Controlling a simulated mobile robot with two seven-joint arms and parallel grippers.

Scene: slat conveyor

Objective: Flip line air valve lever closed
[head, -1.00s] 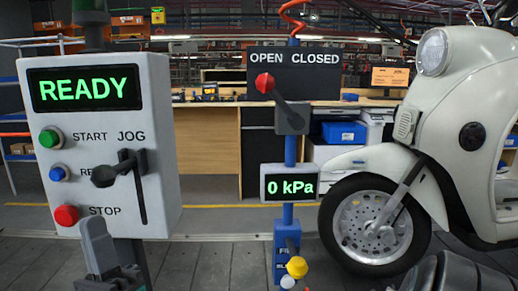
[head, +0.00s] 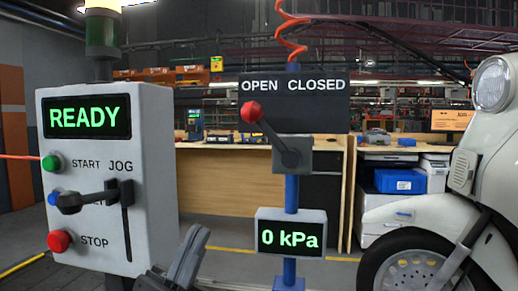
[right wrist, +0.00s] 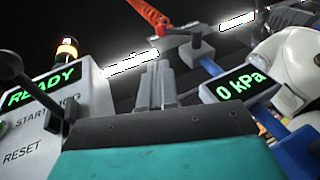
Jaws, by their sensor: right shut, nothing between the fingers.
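The air valve lever (head: 268,130) has a red knob (head: 250,111) and a dark arm on a grey valve block (head: 292,165). It tilts up and left, with the knob under the word OPEN on the black sign (head: 318,112). The gauge (head: 291,240) below reads 0 kPa; it also shows in the right wrist view (right wrist: 240,83). My right gripper (head: 198,235) is shut and empty, low and left of the valve post, apart from the lever. Its closed fingers (right wrist: 157,70) point up between control box and gauge in the right wrist view. My left gripper is not in view.
A control box (head: 155,190) reading READY stands left, its jog lever (head: 85,200) sticking out. A white scooter (head: 492,160) stands right. A red coiled hose (head: 291,35) rises above the valve post (head: 291,192). Open space lies between box and post.

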